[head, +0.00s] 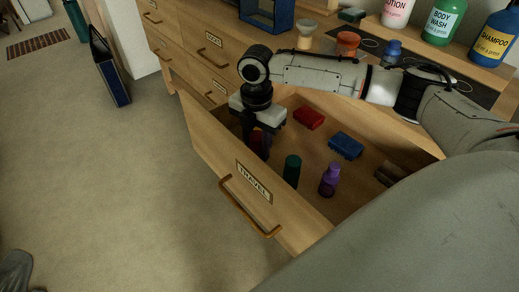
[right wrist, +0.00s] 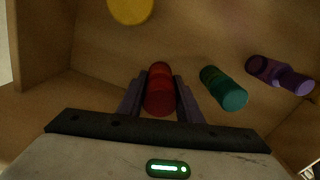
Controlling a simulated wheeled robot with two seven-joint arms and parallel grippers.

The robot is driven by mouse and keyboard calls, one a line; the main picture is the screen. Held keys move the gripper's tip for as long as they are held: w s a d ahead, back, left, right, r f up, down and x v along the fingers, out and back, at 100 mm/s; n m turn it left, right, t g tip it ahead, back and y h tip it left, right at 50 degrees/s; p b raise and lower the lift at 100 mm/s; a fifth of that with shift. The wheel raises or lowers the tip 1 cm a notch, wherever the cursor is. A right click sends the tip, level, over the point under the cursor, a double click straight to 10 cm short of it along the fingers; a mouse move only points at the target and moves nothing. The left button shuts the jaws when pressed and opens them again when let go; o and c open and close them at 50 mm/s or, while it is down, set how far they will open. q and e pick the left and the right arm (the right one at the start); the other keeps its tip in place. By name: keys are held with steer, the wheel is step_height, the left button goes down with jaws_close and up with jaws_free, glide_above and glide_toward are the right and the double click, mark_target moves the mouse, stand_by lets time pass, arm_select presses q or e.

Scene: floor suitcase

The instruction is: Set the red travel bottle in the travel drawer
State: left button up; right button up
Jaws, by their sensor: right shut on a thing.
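The travel drawer (head: 208,150), with a TRAVEL label on its front, stands pulled open. My right gripper (head: 257,146) points down into its left end. It is shut on the red travel bottle (right wrist: 160,92), which lies between the two fingers in the right wrist view. In the head view the bottle is mostly hidden by the fingers, with only a bit of red showing. I cannot tell whether the bottle touches the drawer floor. My left gripper is not in view.
In the drawer are a green bottle (head: 292,171), a purple bottle (head: 329,180), a red case (head: 309,118) and a blue case (head: 346,145). A yellow round thing (right wrist: 130,9) shows in the right wrist view. Large pump bottles (head: 444,22) stand on top behind my right arm.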

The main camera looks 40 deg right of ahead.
step_height(320, 180, down, 2)
steer(key=shift+f, duration=0.2)
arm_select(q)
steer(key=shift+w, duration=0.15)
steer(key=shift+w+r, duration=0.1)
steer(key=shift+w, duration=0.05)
arm_select(e)
steer(key=o, duration=1.1)
steer(key=shift+f, duration=0.1)
steer(key=shift+c, duration=0.2)
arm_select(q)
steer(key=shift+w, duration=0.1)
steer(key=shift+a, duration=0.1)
